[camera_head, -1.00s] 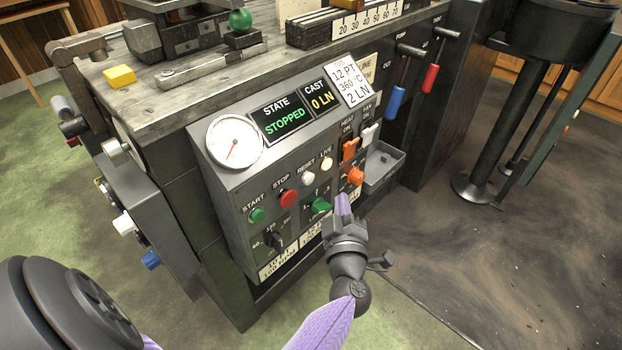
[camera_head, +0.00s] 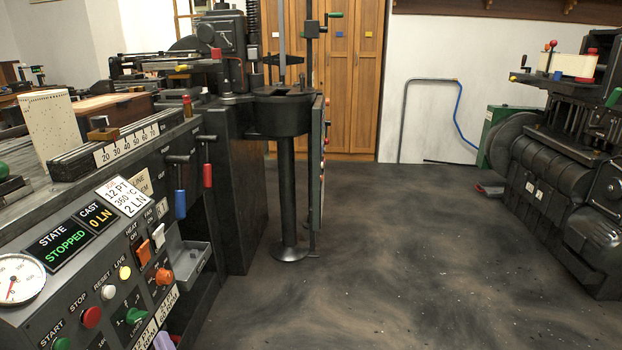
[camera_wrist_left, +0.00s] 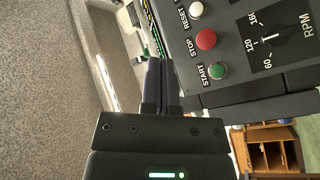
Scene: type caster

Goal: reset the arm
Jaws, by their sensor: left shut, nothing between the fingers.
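My left gripper (camera_head: 163,341) shows only as a pale purple tip at the bottom edge of the head view, in front of the caster's control panel (camera_head: 88,268). In the left wrist view its two dark fingers (camera_wrist_left: 161,85) are together, with nothing between them. They point along the panel, beside the red STOP button (camera_wrist_left: 206,39) and the green START button (camera_wrist_left: 217,71). I cannot tell whether they touch it. My right gripper is not in view.
A blue-handled lever (camera_head: 180,203) and a red-handled lever (camera_head: 207,175) hang on the caster's side. A round pot (camera_head: 283,115) stands on a post beyond. Another dark machine (camera_head: 560,170) is at the right. The dark floor (camera_head: 400,260) between is open.

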